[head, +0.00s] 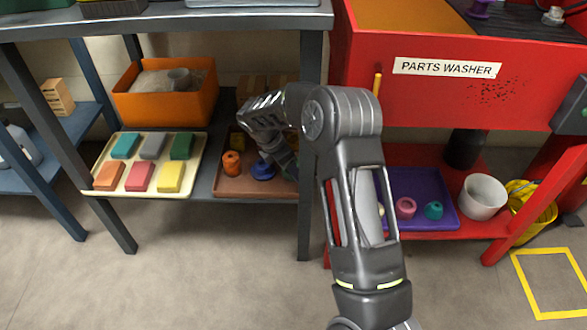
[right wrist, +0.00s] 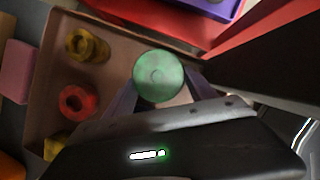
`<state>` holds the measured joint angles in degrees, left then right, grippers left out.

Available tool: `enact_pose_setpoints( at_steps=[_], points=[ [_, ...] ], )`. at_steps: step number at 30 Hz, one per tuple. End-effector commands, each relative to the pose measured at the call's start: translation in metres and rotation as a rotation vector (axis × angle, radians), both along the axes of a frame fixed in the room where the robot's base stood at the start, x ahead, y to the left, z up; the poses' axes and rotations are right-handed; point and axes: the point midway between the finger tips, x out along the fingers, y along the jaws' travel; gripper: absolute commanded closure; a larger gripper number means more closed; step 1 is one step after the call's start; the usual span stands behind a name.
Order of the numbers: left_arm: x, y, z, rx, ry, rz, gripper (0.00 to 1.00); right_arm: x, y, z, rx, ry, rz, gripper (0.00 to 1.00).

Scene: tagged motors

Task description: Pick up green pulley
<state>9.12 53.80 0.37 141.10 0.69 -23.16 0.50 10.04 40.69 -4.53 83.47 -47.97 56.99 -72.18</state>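The green pulley (right wrist: 158,75) shows in the right wrist view as a round disc with a small centre mark, over the brown tray. My right gripper (right wrist: 160,85) has one finger on each side of it; I cannot tell whether they press on it. My left gripper is not in view.
An orange pulley (head: 231,163) stands in the brown tray; a yellow one (right wrist: 88,46) shows in the wrist view. A cream tray (head: 99,190) of coloured blocks is to the left, an orange bin (head: 140,106) behind. A purple tray (head: 425,187) lies right, past the table leg (head: 309,140).

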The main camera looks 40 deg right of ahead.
Motion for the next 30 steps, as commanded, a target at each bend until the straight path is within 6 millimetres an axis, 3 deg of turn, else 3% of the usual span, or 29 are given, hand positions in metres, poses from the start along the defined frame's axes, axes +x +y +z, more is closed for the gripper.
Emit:
enact_pose_setpoints(
  at_steps=[14, 30],
  points=[
    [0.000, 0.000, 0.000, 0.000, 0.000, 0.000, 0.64, 0.000, 0.000, 0.000, 0.000, 0.001, 0.000, 0.76],
    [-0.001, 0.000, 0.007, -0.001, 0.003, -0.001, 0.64, 0.001, 0.000, 0.014, -0.001, -0.003, 0.000, 0.76]
  ],
)
